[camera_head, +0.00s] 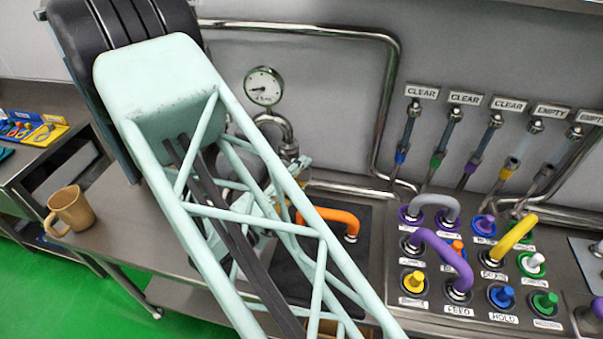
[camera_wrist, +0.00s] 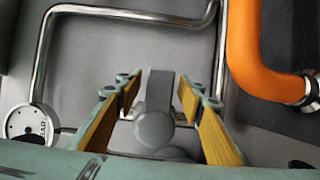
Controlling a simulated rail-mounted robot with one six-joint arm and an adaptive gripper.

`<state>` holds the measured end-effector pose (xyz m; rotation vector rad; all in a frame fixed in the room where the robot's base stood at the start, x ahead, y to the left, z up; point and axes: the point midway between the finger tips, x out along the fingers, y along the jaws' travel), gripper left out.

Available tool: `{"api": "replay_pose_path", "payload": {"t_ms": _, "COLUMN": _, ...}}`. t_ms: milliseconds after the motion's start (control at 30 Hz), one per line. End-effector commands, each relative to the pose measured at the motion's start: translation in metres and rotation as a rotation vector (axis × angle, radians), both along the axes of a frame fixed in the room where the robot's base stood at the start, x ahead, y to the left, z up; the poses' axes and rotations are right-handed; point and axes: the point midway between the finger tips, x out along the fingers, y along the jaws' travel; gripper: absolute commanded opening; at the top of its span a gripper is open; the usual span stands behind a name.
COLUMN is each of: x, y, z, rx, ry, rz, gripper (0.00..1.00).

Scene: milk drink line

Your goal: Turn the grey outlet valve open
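A grey valve handle with a flat bar and a round hub (camera_wrist: 153,128) shows in the middle of the wrist view. My gripper (camera_wrist: 158,90) is open, with one tan-padded finger on each side of the grey handle. A gap shows between the handle and each pad, so the fingers do not appear to grip it. The bar points up in the wrist view. In the head view, my pale green lattice arm covers most of the gripper and hides the grey valve handle.
An orange curved handle (camera_wrist: 256,50) is close on the right; it also shows in the head view (camera_head: 340,218). A pressure gauge (camera_head: 263,86) and steel pipes are on the wall. A panel of coloured knobs and handles (camera_head: 403,320) is at right. A tan mug (camera_head: 70,208) stands left.

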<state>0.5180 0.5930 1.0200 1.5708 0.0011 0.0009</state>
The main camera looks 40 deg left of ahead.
Motion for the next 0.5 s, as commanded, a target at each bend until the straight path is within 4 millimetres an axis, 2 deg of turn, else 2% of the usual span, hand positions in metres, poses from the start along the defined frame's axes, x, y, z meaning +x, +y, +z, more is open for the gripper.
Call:
{"api": "replay_pose_path", "payload": {"t_ms": 300, "x": 0.0006, "y": 0.0001, "z": 0.0, "rx": 0.0, "ry": 0.0, "rz": 0.0, "gripper": 0.35}}
{"api": "replay_pose_path", "payload": {"t_ms": 500, "x": 0.0005, "y": 0.0001, "z": 0.0, "rx": 0.0, "ry": 0.0, "rz": 0.0, "gripper": 0.17}}
